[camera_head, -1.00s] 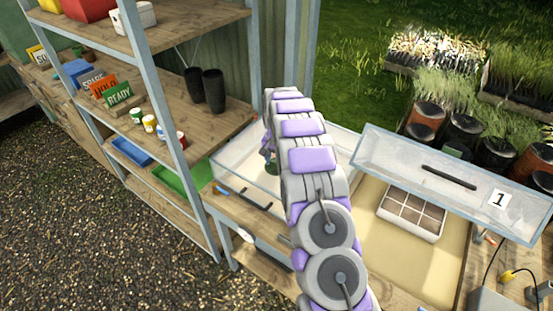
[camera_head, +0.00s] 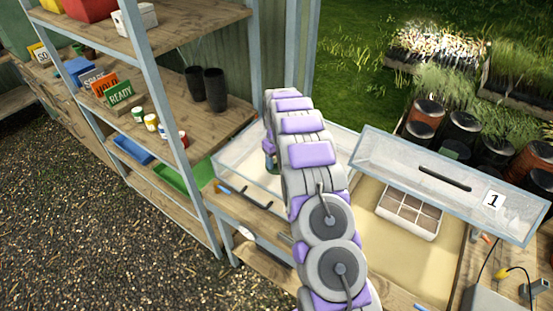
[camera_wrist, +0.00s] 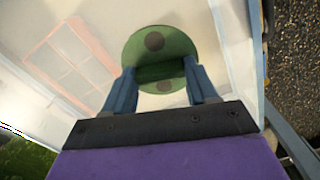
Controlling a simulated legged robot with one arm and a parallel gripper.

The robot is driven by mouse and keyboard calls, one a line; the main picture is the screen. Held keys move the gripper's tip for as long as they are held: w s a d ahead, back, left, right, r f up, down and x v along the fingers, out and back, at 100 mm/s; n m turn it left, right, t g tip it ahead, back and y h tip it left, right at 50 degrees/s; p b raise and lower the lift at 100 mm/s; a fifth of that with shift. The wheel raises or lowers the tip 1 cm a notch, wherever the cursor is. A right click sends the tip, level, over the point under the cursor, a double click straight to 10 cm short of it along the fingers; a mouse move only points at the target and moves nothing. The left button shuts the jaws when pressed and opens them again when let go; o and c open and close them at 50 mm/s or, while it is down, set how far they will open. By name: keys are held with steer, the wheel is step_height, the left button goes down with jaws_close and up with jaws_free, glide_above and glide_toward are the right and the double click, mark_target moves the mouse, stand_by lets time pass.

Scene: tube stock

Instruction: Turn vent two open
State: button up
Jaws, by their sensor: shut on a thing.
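In the wrist view, a round green vent disc (camera_wrist: 160,42) with dark round spots sits on a pale, see-through lid (camera_wrist: 95,25). My gripper (camera_wrist: 162,75) has its two blue fingers on either side of the raised green bar across the disc, shut on it. No number shows on this vent, so I cannot tell from the picture which one it is. In the head view my arm reaches down to the clear box (camera_head: 240,180) at the left, and hides most of the gripper and the vent.
A second clear lid marked 1 (camera_head: 495,200) is propped open at the right, over a bed with a divided tray (camera_head: 410,212). A shelf post (camera_head: 170,120) stands left of the box. Black pots (camera_head: 462,130) stand behind the lid.

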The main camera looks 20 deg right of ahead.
mark_target(277, 161)
steer(key=shift+w+r+n, duration=0.1)
steer(key=shift+n, duration=1.6)
steer(key=o, duration=1.1)
steer(key=shift+c, duration=0.2)
step_height(277, 161, up, 17)
steer(key=p, duration=0.1)
steer(key=shift+d, duration=0.1)
